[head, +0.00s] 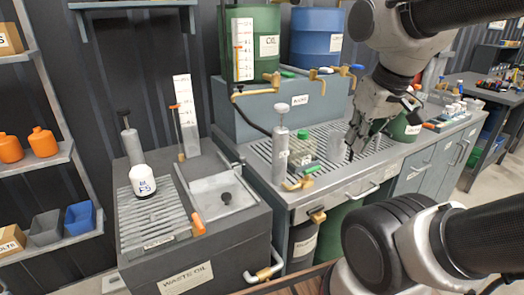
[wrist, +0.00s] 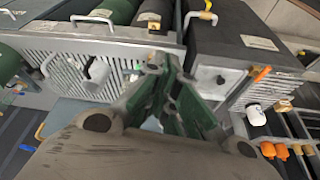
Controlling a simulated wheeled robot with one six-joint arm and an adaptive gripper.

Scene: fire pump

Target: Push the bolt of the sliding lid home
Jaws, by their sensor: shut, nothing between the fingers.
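The waste oil tank (head: 176,241) stands at the left with a light grey plate, seemingly the sliding lid (head: 208,190), set in its top. The lid has a black knob (head: 226,198). An orange handle (head: 198,222) lies beside the lid's left edge; I cannot tell whether it is the bolt. In the wrist view the lid (wrist: 208,85) and orange handle (wrist: 262,73) show to the right of my fingers. My gripper (head: 352,148) is shut and empty over the slatted bench, well to the right of the tank. Its closed fingers (wrist: 170,68) also show in the wrist view.
A grey hand pump (head: 280,150) rises from the bench (head: 335,187) between tank and gripper. Green (head: 255,42) and blue (head: 315,37) drums stand behind.

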